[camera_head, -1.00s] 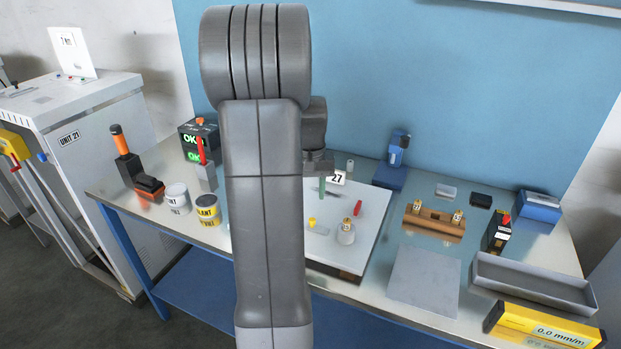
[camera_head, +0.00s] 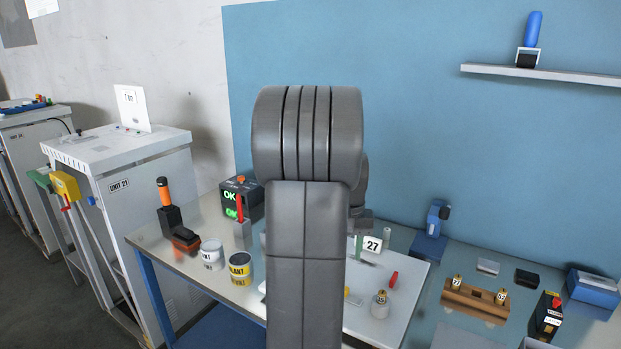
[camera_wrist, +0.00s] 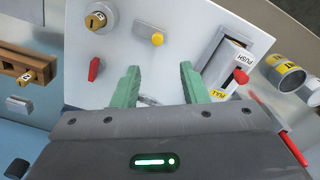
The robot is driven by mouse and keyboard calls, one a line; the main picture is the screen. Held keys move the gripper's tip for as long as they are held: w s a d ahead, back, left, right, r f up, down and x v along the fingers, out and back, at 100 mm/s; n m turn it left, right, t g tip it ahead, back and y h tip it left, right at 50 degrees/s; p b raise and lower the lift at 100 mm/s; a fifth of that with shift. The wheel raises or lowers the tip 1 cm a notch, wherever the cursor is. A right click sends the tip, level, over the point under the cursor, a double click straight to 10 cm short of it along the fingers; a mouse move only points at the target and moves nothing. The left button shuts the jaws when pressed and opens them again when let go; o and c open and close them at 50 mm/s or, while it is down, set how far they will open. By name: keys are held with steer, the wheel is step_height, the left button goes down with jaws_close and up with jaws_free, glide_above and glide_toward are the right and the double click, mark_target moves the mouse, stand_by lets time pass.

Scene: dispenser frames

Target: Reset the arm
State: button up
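My grey arm stands upright in the middle of the head view and hides part of the bench behind it. My gripper (camera_wrist: 160,88) shows in the wrist view with two green fingers spread apart and nothing between them. In the head view my gripper is mostly hidden behind the arm; a green finger shows beside the "27" tag (camera_head: 373,245). The fingers point over a pale board (camera_wrist: 135,70). On it are a yellow knob (camera_wrist: 157,39), a red piece (camera_wrist: 93,69) and a grey weight with a brass top (camera_wrist: 97,20).
Two labelled cans, a white one (camera_head: 212,254) and a yellow one (camera_head: 240,268), stand left of the arm. A black box reading "OK" (camera_head: 230,197) is behind them. A wooden holder (camera_head: 475,300) and a blue device (camera_head: 431,235) stand to the right. A wall shelf (camera_head: 540,74) is higher up.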

step_height(320, 180, down, 11)
steer(key=shift+f+p, duration=0.1)
steer(key=shift+p, duration=0.65)
steer(key=shift+s+d+f, duration=0.1)
steer(key=shift+d+f, duration=0.05)
steer(key=shift+f, duration=0.05)
steer(key=shift+s+d, duration=0.4)
steer(key=shift+d, duration=0.15)
